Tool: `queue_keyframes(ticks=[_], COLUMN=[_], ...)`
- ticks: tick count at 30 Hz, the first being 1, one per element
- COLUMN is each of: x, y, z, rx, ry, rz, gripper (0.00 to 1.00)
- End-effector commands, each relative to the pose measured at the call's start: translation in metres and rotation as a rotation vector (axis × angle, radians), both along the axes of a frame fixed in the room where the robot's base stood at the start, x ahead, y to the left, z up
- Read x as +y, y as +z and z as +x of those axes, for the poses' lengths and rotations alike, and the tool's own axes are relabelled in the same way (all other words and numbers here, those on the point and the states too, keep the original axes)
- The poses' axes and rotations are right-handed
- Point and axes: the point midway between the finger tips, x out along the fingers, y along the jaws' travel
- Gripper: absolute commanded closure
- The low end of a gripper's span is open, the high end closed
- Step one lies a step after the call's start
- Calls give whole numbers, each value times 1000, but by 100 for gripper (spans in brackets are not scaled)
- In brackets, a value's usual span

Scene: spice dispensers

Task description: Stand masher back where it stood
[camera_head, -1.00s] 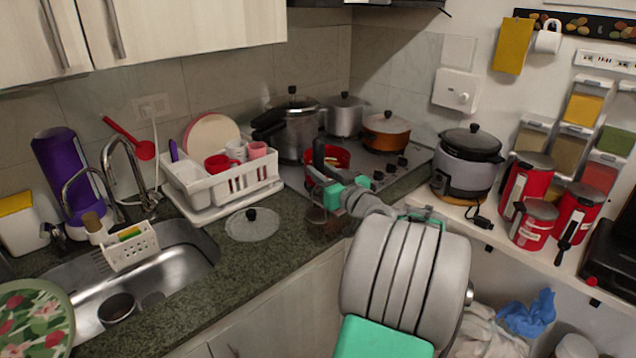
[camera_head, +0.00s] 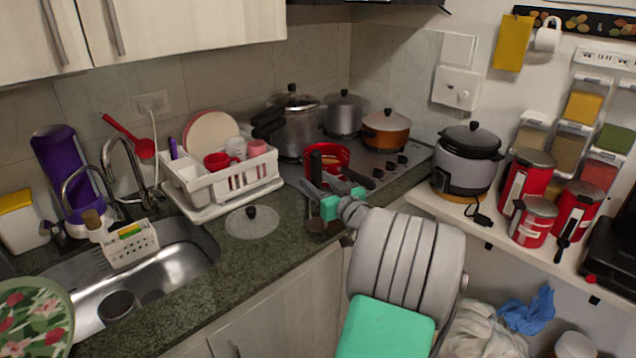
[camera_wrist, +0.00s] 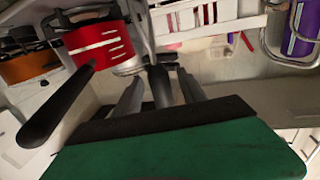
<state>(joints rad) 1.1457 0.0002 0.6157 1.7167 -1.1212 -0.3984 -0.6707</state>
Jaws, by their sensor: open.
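The masher (camera_head: 316,163) shows as a dark upright handle at the counter's edge by the stove, in front of the red pan. A dim roundish shape below it may be its head; I cannot tell clearly. My gripper (camera_head: 328,186) is open at the handle, with its grey fingers spread apart. In the wrist view the dark masher handle (camera_wrist: 159,86) lies between the two open fingers of my gripper (camera_wrist: 158,92). I cannot tell whether either finger touches it. The masher's lower part is largely hidden in both views.
The red pan (camera_head: 334,153) stands close behind, its black handle pointing right. A glass lid (camera_head: 252,223) lies on the counter to the left. A white dish rack (camera_head: 225,183) stands behind the lid. Pots stand on the stove (camera_head: 391,165).

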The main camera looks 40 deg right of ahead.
Motion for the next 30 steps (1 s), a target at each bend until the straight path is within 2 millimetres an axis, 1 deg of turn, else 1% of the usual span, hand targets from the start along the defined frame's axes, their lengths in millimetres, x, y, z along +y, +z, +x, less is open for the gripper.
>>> queue_keyframes(ticks=[5, 7, 11, 15, 18, 21, 24, 30], x=[0, 0, 4, 10, 14, 17, 19, 20], y=[4, 1, 0, -1, -1, 0, 1, 1], z=[0, -8, -36, -74, -96, -111, -118, -119], rx=[0, -1, -1, -1, -1, 0, -1, 0], ry=[0, -3, -7, -9, -6, -4, -2, 0], rz=[0, 0, -1, -1, -1, -1, 0, 0], gripper=[52, 52, 52, 52, 52, 52, 52, 52])
